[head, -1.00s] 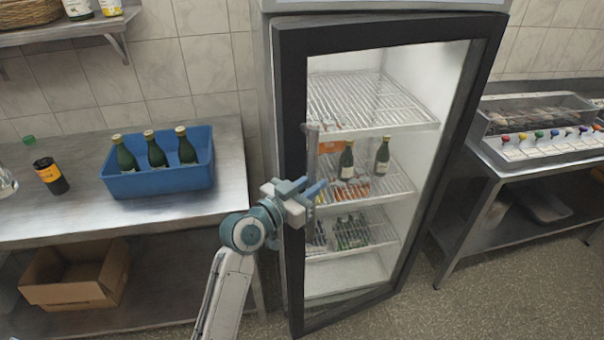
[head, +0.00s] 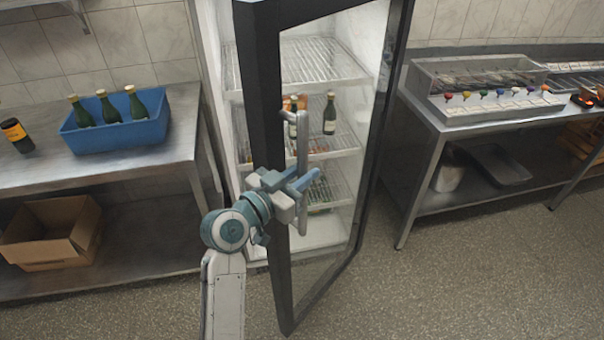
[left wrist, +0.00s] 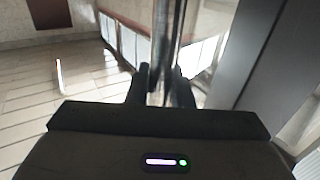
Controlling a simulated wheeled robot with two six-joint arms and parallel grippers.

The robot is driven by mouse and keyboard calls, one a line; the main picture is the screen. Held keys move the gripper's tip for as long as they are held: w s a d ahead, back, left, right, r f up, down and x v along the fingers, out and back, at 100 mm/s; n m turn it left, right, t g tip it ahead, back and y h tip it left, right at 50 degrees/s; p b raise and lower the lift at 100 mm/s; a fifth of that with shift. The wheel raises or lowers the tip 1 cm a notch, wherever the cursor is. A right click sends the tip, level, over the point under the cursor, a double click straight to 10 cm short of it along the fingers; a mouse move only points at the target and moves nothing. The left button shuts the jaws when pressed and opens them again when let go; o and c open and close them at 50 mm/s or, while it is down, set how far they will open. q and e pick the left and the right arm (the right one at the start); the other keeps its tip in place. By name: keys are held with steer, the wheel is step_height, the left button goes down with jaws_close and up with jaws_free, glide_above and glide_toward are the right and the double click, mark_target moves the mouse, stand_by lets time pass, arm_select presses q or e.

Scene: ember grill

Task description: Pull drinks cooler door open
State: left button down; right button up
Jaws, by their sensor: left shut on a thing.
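The drinks cooler (head: 215,60) stands upright in the middle of the head view. Its black-framed glass door (head: 262,110) is swung partly open, its left edge out from the cabinet and its hinge side at the right. My left gripper (head: 302,188) is shut on the door's vertical bar handle (head: 302,130), around its lower half. In the left wrist view, the metal handle (left wrist: 163,45) runs between the two dark fingers of my left gripper (left wrist: 164,85). My right gripper is in neither view.
A steel table (head: 40,185) at the left holds a blue crate (head: 115,136) of bottles, with a cardboard box (head: 45,250) below. A grill counter (head: 430,125) stands at the right. The floor (head: 440,290) in front is clear.

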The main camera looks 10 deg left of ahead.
arm_select(q)
steer(key=shift+a+r, duration=0.1)
steer(key=shift+a, duration=0.05)
steer(key=c, duration=1.3)
jaws_free()
steer(key=shift+c, duration=0.2)
steer(key=b+v, duration=0.3)
steer(key=v, duration=0.7)
steer(key=shift+s+a, duration=0.15)
steer(key=shift+s, duration=0.15)
